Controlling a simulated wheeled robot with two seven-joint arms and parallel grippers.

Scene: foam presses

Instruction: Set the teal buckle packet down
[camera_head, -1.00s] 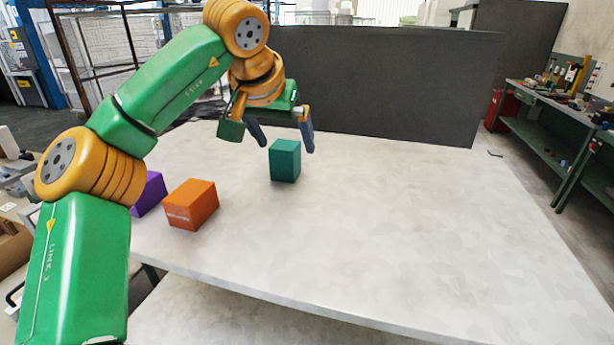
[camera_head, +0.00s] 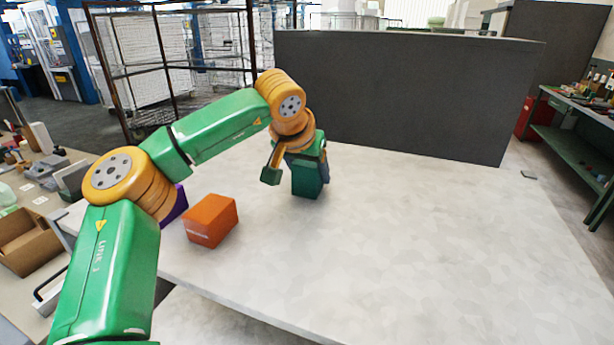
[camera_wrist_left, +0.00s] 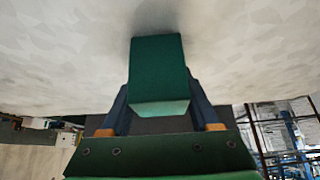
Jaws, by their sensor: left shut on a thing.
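The teal buckle packet (camera_head: 306,184) is a dark green-teal box at the back of the pale table, left of the middle. My left gripper (camera_head: 309,172) comes down on it from above and is shut on it. In the left wrist view the packet (camera_wrist_left: 158,72) sits between the two blue-grey fingers of the left gripper (camera_wrist_left: 160,103). The packet looks upright. I cannot tell whether its base touches the table or hangs just above it. My right gripper is not in view.
An orange box (camera_head: 211,220) stands on the table (camera_head: 420,250) left of the packet. A purple box (camera_head: 177,205) is partly hidden behind my left arm. A dark partition (camera_head: 400,95) stands along the back. The table's middle and right are clear.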

